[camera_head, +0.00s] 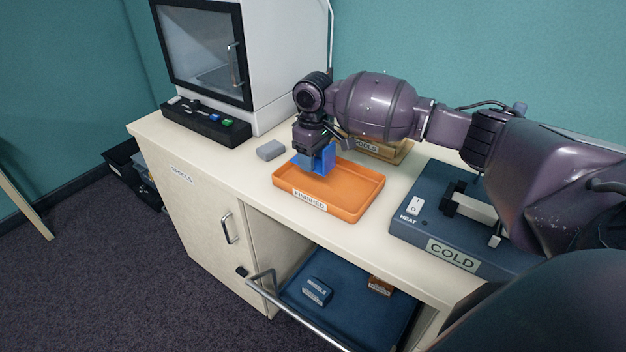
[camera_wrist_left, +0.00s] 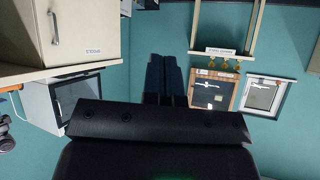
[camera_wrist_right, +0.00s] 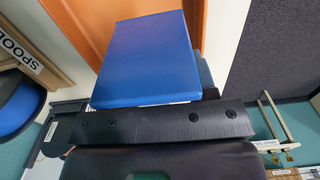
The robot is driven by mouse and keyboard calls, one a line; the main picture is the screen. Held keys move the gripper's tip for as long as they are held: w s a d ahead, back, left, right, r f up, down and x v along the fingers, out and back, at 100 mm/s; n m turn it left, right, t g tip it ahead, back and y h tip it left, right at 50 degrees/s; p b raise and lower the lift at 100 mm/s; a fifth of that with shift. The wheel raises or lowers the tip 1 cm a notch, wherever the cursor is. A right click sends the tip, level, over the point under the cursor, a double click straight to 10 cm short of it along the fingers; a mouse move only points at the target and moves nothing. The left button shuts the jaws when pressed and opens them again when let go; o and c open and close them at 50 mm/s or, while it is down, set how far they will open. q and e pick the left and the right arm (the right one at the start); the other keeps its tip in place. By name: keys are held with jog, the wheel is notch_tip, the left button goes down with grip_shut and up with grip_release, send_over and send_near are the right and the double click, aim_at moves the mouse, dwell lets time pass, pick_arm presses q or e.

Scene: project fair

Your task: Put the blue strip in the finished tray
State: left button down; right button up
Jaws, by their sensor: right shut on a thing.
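The blue strip (camera_head: 325,158) is held in my right gripper (camera_head: 315,162), over the back left part of the orange tray labelled FINISHED (camera_head: 350,205). I cannot tell whether the strip touches the tray floor. In the right wrist view the strip (camera_wrist_right: 148,58) shows as a broad blue face, with the orange tray (camera_wrist_right: 120,10) behind it; the gripper's fingers are mostly hidden. The visible floor of the tray is empty. My left gripper (camera_wrist_left: 165,82) shows only in the left wrist view, its dark fingers close together with nothing between them, facing a wall.
A grey block (camera_head: 270,150) lies left of the tray. A SPOOLS tray (camera_head: 385,150) stands behind my right arm. The COLD heat unit (camera_head: 430,225) is to the right, a white cabinet machine (camera_head: 265,60) at the back left. A blue tray (camera_head: 345,320) sits below the counter.

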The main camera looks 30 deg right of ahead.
aim_at(314, 187)
notch_tip(314, 187, down, 6)
jog(key=shift+f+b, duration=0.25)
jog(key=shift+b, duration=0.2)
jog(key=shift+f, duration=0.25)
jog(key=o, duration=0.6)
jog(key=shift+f, duration=0.1)
jog(key=shift+o, duration=0.2)
